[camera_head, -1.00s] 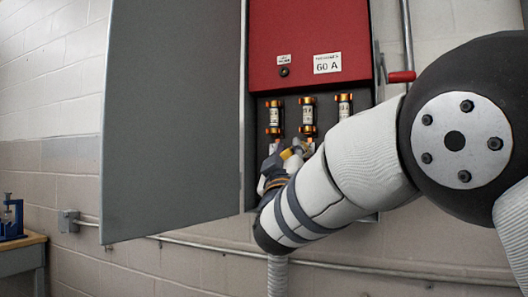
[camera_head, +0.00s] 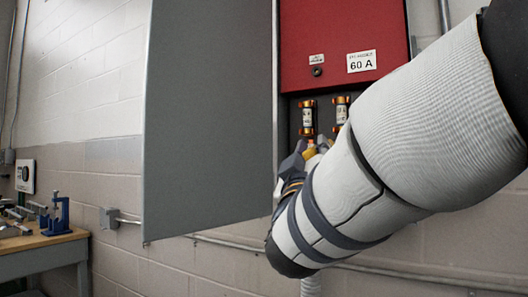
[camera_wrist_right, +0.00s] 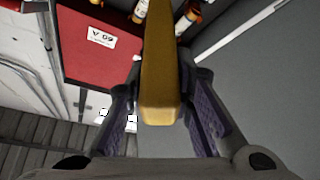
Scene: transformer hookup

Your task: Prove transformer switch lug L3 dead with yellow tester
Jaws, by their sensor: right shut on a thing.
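The transformer switch box has a red cover (camera_head: 340,40) marked 60 A, with fuses (camera_head: 307,117) in the dark compartment below it. My right gripper (camera_head: 303,154) is in front of the lower part of that compartment, shut on the yellow tester (camera_head: 312,148). In the right wrist view the tester (camera_wrist_right: 160,75) stands between the two fingers (camera_wrist_right: 160,112) and points toward the top edge of the picture. Lug L3 cannot be made out. My right arm covers the lower right of the box. I cannot tell whether the tester touches anything. My left gripper is not in view.
The grey box door (camera_head: 208,120) stands open to the left. A conduit (camera_head: 440,262) runs along the wall below. A wooden workbench (camera_head: 45,243) with a blue tool (camera_head: 57,215) is at the far left.

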